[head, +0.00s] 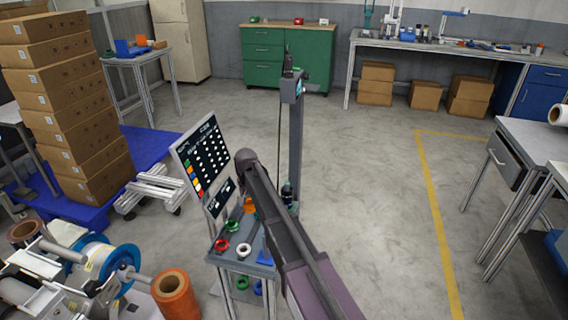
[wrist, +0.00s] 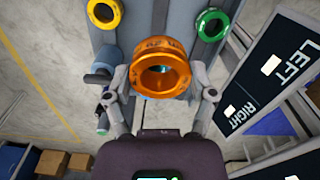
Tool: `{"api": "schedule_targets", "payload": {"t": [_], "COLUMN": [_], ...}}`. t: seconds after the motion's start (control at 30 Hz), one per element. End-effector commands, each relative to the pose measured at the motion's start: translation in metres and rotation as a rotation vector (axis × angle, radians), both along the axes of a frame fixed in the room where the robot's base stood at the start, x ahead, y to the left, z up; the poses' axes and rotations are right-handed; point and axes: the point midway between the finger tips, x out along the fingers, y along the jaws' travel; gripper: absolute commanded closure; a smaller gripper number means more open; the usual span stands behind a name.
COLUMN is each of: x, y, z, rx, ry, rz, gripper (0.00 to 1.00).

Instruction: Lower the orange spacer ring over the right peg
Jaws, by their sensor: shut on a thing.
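My gripper (wrist: 164,84) is in the wrist view, its two fingers on either side of the orange spacer ring (wrist: 160,88) and shut on it. The ring looks wide and flanged, and its opening shows a dark bluish patch that I cannot identify. In the head view an orange ring (head: 249,205) shows partly behind my arm, above the small grey bench, and my gripper is hidden there. The right peg cannot be made out in either view. A board in the wrist view carries the words LEFT and RIGHT (wrist: 245,108).
A red ring (head: 221,245), a white ring (head: 243,251) and a green ring (head: 231,226) lie on the small bench (head: 229,259). A yellow ring (wrist: 103,12) shows in the wrist view. A list board (head: 203,157) stands at the bench's left; a grey column (head: 296,140) rises behind.

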Motion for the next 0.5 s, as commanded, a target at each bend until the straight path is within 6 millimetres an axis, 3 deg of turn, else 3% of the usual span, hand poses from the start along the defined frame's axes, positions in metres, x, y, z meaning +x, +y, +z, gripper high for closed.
{"api": "schedule_targets", "payload": {"t": [0.03, 0.5], "x": [0.0, 0.0], "y": [0.0, 0.0], "z": [0.016, 0.093], "rx": [0.0, 0.0], "ry": [0.0, 0.0], "rz": [0.0, 0.0], "gripper": [0.79, 0.79]}}
